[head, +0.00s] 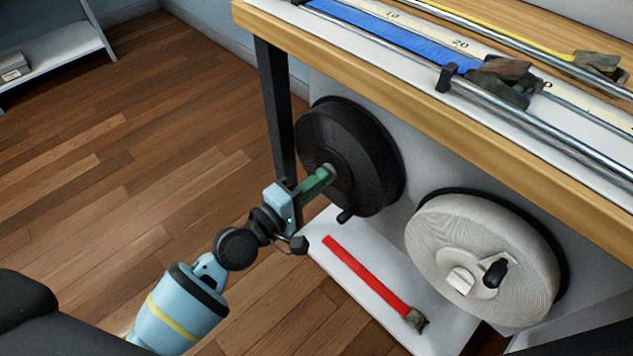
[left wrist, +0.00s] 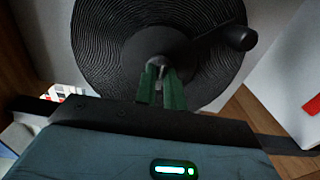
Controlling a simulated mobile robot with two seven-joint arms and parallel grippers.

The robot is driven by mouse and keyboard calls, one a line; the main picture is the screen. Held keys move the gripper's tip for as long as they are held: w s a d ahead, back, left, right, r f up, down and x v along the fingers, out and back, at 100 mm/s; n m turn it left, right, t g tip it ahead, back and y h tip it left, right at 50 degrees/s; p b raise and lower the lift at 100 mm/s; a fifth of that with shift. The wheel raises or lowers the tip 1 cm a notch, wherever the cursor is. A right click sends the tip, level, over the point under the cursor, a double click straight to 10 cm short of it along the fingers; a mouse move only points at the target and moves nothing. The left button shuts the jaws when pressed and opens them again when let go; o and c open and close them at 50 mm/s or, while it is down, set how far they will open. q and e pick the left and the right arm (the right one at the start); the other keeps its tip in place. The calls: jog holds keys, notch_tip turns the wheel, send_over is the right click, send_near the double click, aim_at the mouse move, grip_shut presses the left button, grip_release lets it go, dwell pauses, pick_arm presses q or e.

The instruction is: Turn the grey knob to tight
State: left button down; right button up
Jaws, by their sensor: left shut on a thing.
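The black strap reel (head: 365,150) hangs on the panel under the bench. It fills the upper middle of the left wrist view (left wrist: 105,40). At its hub is the grey knob (left wrist: 159,71), small and partly covered by my fingers; in the head view the fingers hide it. My left gripper (head: 327,174) has its green fingers at the hub, shut on the knob, as the left wrist view (left wrist: 160,76) also shows. No tight mark can be read. My right gripper is not in view.
The black reel's crank handle (head: 346,215) sticks out below the hub. A white strap reel (head: 485,225) with a pale knob (head: 461,279) hangs to the right. The wooden bench edge (head: 420,115) overhangs the reels.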

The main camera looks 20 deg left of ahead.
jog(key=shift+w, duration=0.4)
pick_arm(q)
jog(key=c, duration=1.5)
grip_release()
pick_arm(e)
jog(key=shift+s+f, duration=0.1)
pick_arm(q)
jog(key=v, duration=0.7)
jog(key=shift+s+a, duration=0.2)
jog(key=shift+s, duration=0.15)
